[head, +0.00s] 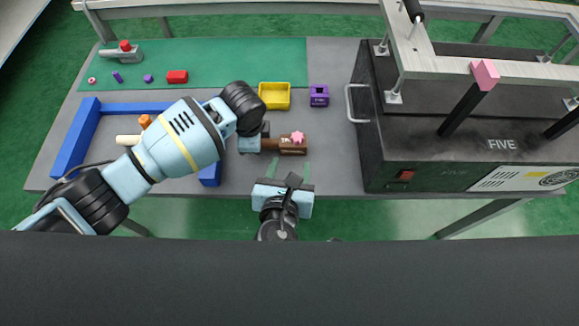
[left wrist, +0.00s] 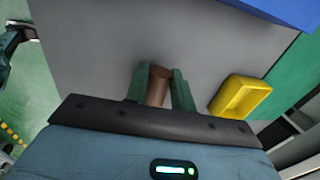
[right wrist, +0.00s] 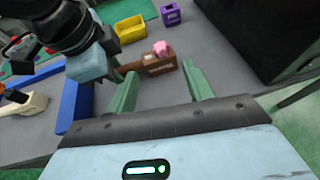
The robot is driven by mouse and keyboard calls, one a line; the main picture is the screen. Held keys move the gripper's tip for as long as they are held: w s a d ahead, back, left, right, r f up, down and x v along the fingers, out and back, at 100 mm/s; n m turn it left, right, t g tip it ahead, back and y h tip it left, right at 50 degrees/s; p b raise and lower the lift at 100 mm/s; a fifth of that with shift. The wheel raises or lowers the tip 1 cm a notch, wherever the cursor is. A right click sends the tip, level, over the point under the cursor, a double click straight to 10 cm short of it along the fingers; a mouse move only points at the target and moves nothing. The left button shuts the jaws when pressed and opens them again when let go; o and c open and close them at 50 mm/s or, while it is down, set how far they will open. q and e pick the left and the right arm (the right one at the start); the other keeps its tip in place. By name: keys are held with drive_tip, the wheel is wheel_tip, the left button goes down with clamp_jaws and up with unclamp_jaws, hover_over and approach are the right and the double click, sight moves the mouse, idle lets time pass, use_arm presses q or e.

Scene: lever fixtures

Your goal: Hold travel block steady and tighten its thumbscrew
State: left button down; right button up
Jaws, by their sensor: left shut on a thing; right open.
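The travel block (head: 291,150) is a small brown block with a pale label, a brown bar on its left side and a pink star-shaped thumbscrew (head: 298,137) on top. My left gripper (head: 262,144) is shut on the brown bar, which also shows between its fingers in the left wrist view (left wrist: 158,86). The thumbscrew is out of sight there. My right gripper (head: 290,169) is open and empty, just in front of the block. In the right wrist view, the block (right wrist: 150,67) and thumbscrew (right wrist: 161,48) lie beyond the spread fingers.
A yellow bin (head: 274,104) and a purple box (head: 319,101) stand behind the block. A large black machine (head: 440,150) fills the right side. A blue frame (head: 74,150) lies left, and a green mat (head: 230,62) with small parts is at the back. Grey table is clear between block and machine.

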drive_tip(key=m+g+y, duration=0.6)
drive_tip(key=m+g, duration=0.5)
drive_tip(key=m, duration=1)
approach(298, 137)
drive_tip(key=w+v, duration=0.1)
drive_tip(key=v, duration=0.2)
drive_tip(key=shift+s+d+r+m, duration=0.2)
drive_tip(key=shift+s+r+m, duration=0.15)
drive_tip(key=shift+s+m, duration=0.05)
drive_tip(key=x, duration=1.2)
drive_tip(key=shift+c, duration=0.3)
drive_tip(key=shift+s, duration=0.1)
drive_tip(key=c, duration=0.9)
